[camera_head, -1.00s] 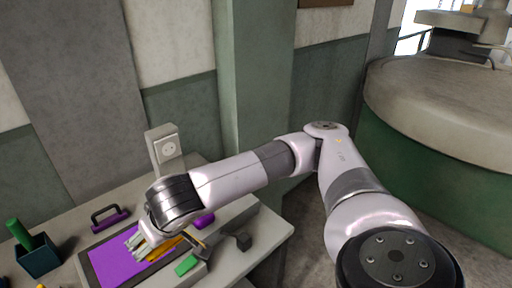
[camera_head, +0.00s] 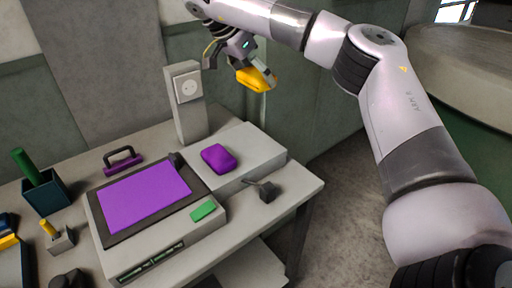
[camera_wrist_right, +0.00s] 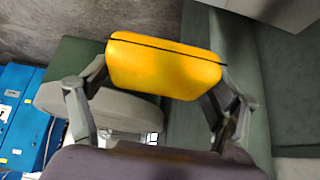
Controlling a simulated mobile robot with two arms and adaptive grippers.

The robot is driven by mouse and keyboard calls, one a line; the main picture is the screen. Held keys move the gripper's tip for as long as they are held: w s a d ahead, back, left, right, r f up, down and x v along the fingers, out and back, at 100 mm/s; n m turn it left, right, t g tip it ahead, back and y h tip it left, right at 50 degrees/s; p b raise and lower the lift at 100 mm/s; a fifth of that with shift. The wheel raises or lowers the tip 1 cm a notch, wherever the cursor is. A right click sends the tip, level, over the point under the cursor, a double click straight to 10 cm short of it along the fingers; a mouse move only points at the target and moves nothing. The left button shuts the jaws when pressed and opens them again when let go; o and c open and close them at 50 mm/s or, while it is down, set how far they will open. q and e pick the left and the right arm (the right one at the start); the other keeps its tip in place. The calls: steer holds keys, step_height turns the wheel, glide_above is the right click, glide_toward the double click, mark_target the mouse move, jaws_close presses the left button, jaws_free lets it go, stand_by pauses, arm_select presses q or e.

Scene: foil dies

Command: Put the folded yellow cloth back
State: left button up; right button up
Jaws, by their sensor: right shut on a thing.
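The folded yellow cloth (camera_head: 256,80) is held in the air by my right gripper (camera_head: 240,68), above and behind the right part of the table in the head view. In the right wrist view the cloth (camera_wrist_right: 165,65) sits between the two fingers of the right gripper (camera_wrist_right: 160,85), with a dark line along its upper edge. The right gripper is shut on it. Nothing else touches the cloth. My left gripper is not in view.
The table holds a machine with a purple sheet (camera_head: 145,196), a purple block (camera_head: 218,158) on a pale slab (camera_head: 250,154), a green block (camera_head: 203,211) and a socket post (camera_head: 187,100). A dark cup (camera_head: 46,194) with a green stick stands left. A blue cabinet (camera_wrist_right: 22,120) shows in the wrist view.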

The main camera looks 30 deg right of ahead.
glide_above(261, 142)
steer(key=a, duration=0.2)
step_height(261, 142, down, 14)
steer(key=shift+s+f+p, duration=0.1)
steer(key=shift+s+p, duration=0.05)
steer(key=shift+p, duration=0.3)
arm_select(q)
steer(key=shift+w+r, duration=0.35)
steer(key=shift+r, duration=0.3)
arm_select(e)
steer(key=shift+f, duration=2.7)
steer(key=o, duration=1.2)
steer(key=shift+f, duration=0.1)
steer(key=shift+c, duration=0.2)
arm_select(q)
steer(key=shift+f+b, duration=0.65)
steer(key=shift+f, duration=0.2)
arm_select(e)
steer(key=v, duration=1.2)
steer(key=shift+r, duration=0.25)
